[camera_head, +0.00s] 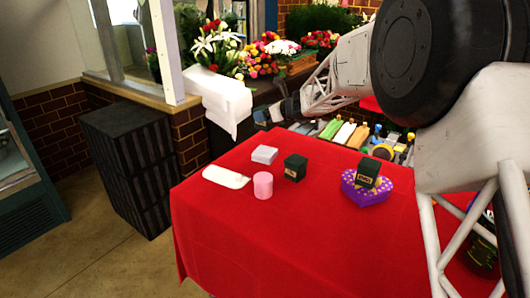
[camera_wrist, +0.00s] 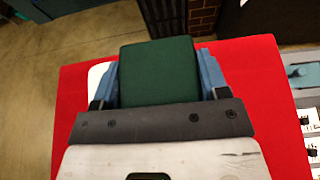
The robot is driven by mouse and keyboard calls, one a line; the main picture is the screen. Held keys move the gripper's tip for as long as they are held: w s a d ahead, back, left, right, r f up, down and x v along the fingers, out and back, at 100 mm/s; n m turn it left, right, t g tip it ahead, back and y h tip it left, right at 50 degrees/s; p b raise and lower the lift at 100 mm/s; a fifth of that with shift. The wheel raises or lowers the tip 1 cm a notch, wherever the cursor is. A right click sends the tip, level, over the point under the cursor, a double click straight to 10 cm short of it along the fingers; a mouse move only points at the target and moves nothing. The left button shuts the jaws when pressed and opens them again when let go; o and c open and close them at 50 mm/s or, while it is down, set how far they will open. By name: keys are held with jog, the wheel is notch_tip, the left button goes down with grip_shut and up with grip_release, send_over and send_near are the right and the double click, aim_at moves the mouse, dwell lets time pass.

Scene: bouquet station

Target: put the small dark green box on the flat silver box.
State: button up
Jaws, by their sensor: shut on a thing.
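My gripper (camera_head: 275,110) is at the end of my arm, above the far edge of the red table. In the wrist view its two blue fingers (camera_wrist: 158,72) are shut on a dark green box (camera_wrist: 157,68), one finger on each side. In the head view the held box (camera_head: 262,114) is a small dark shape at the gripper's tip, apart from the table. The flat silver box (camera_head: 264,154) lies on the table below and in front of the gripper, with nothing on it. The wrist view does not clearly show it; the held box blocks part of that view.
Another dark green box (camera_head: 295,167) stands right of the silver box. A third (camera_head: 368,172) sits on a purple heart-shaped box (camera_head: 365,194). A white rounded flat thing (camera_head: 226,177) and a pink cylinder (camera_head: 263,185) are near. The table's front (camera_head: 240,235) is clear.

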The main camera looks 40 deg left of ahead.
aim_at(265, 126)
jog(key=shift+a, duration=0.15)
jog(key=shift+f, duration=2.5)
jog(key=shift+f, duration=0.1)
jog(key=shift+f, duration=2.4)
jog(key=shift+f, duration=0.2)
jog(key=o, duration=0.9)
jog(key=shift+o, duration=0.2)
jog(key=shift+r, duration=0.15)
